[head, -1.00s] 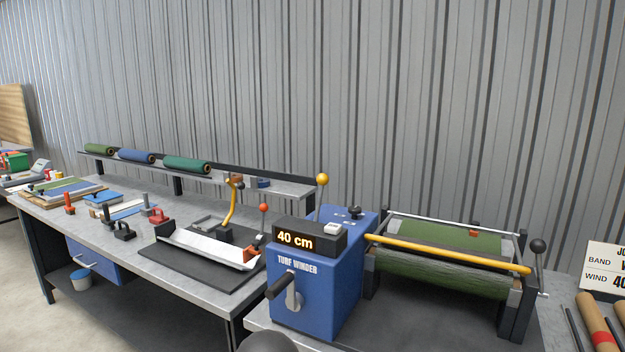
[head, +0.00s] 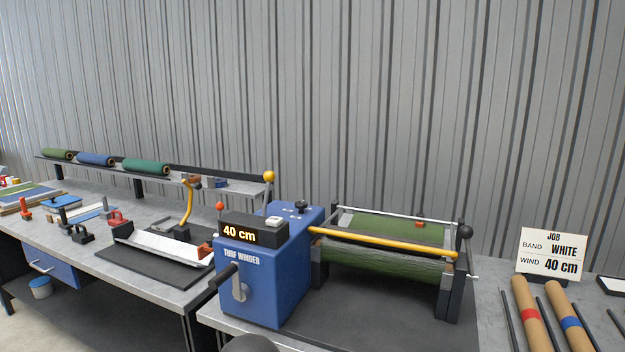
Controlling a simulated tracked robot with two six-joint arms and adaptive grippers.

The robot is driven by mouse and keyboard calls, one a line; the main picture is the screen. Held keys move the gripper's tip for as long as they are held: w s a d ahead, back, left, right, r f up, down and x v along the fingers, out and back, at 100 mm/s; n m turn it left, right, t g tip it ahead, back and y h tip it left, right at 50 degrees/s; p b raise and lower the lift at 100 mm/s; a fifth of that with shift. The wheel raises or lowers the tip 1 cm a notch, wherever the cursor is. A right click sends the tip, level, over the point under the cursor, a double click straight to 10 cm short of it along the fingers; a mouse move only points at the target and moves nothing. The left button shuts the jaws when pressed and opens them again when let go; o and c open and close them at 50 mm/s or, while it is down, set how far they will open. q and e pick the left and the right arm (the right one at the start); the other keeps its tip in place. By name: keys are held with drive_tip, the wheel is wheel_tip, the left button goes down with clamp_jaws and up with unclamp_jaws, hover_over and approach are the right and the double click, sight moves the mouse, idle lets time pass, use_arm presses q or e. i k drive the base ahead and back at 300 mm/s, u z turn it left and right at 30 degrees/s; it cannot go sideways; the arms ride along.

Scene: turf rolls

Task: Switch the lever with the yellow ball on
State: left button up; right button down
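The lever with the yellow ball (head: 269,176) stands upright at the back left of the blue turf winder (head: 263,285). Its lower rod is partly hidden behind the winder's display and housing. The display (head: 240,234) reads 40 cm. A crank handle (head: 236,284) is on the winder's front. Green turf (head: 385,240) lies on the winder's frame behind a yellow bar (head: 385,242). Neither of my grippers is in view.
A job card (head: 552,252) reads band WHITE, wind 40 cm. Cardboard tubes with red and blue bands (head: 570,322) lie at the right. A lever with a red ball (head: 220,206) stands left of the winder. Turf rolls (head: 146,167) lie on the back shelf.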

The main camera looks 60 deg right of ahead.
sight(268, 176)
drive_tip(key=z, duration=0.05)
drive_tip(key=k, duration=1.6)
drive_tip(key=z, duration=0.75)
drive_tip(key=i, duration=1)
drive_tip(key=u, duration=0.05)
